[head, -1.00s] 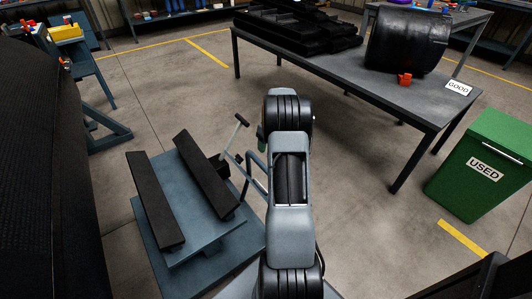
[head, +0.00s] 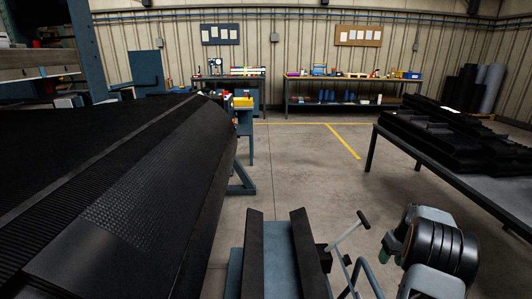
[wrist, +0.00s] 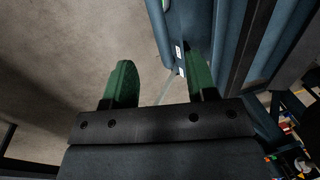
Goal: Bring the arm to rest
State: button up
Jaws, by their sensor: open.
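My gripper (wrist: 160,82) shows in the wrist view with its two green fingers spread apart and nothing between them. Beyond the fingers are the concrete floor and a blue-grey steel frame (wrist: 180,30), which passes behind the right finger. I cannot tell how far the frame is from that finger. In the head view my arm stands at the lower right, folded, and hides most of the gripper behind it.
A large black belt roll (head: 150,200) fills the left. A cart with black rails (head: 308,250) and a handle stands at bottom centre, close to my arm. A table (head: 490,190) with black belt pieces (head: 440,135) is at right. The middle floor (head: 300,180) is clear.

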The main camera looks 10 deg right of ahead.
jog(key=s+a+r+t+p, duration=0.1)
jog(key=s+a+r+p, duration=0.4)
jog(key=r, duration=0.8)
jog(key=s+a+r+n+t+h+p, duration=0.1)
jog(key=s+a+r+p, duration=0.5)
jog(key=a+r+p, duration=0.5)
jog(key=s+a+r+n+t+h+p, duration=0.1)
jog(key=s+a+r+p, duration=0.5)
jog(key=a+r, duration=0.8)
jog(key=a+p, duration=0.2)
jog(key=shift+a+r+p, duration=0.25)
jog(key=shift+r+p, duration=0.05)
jog(key=shift+c, duration=0.4)
